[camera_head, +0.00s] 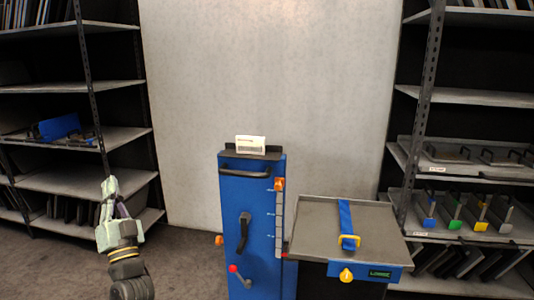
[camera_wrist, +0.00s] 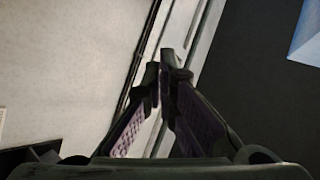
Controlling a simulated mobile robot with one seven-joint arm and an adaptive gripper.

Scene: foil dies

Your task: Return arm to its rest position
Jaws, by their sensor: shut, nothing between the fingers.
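My gripper (camera_head: 110,186) is at the lower left of the head view, raised and pointing up in front of the left shelving. In the wrist view its two dark fingers with purple pads (camera_wrist: 163,75) meet at the tips. It is shut with nothing between the fingers. It stands apart from the blue machine (camera_head: 250,225), which is to its right.
The blue machine carries a black handle, a crank and orange knobs. A grey table (camera_head: 318,232) with a blue strap (camera_head: 345,218) adjoins it. Shelves stand at left (camera_head: 115,137) and right (camera_head: 470,97). Carpet (camera_head: 190,255) lies open between my arm and the machine.

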